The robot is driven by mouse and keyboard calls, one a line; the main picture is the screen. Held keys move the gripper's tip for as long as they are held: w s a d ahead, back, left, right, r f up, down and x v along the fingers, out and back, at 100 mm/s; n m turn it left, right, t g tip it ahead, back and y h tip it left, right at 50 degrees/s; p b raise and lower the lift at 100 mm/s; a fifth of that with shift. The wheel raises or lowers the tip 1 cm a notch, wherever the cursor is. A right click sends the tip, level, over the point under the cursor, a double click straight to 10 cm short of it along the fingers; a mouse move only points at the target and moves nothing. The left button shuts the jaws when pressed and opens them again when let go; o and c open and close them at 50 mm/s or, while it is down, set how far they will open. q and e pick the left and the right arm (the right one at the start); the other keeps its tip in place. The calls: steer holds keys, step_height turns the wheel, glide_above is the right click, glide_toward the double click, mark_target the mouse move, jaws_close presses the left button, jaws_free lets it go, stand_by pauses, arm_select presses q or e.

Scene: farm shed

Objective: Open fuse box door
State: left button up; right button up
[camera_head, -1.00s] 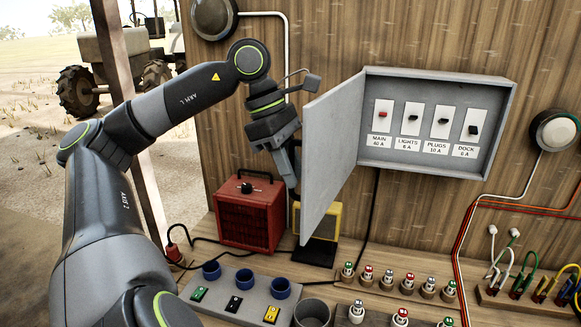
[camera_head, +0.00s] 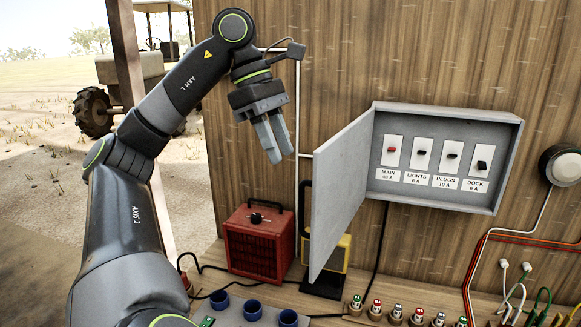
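The grey fuse box (camera_head: 450,202) hangs on the wooden wall with its door (camera_head: 340,191) swung open to the left. Inside show several switches, a red one labelled MAIN and dark ones labelled LIGHTS, PLUGS and DOCK. My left gripper (camera_head: 275,156) hangs to the left of the door, apart from it, fingers pointing down. A small gap shows between its fingers, and nothing is between them. My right gripper is out of view.
A red heater (camera_head: 260,243) and a yellow lamp (camera_head: 338,251) stand on the bench below the door. Several fuses (camera_head: 397,313) and blue sockets (camera_head: 253,309) line the front. A round wall lamp (camera_head: 562,166) is at the right.

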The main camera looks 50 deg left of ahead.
arm_select(q)
steer(key=p+v, duration=0.2)
steer(key=v, duration=0.3)
steer(key=shift+r+p, duration=0.1)
steer(key=shift+p, duration=0.25)
stand_by(0.3)
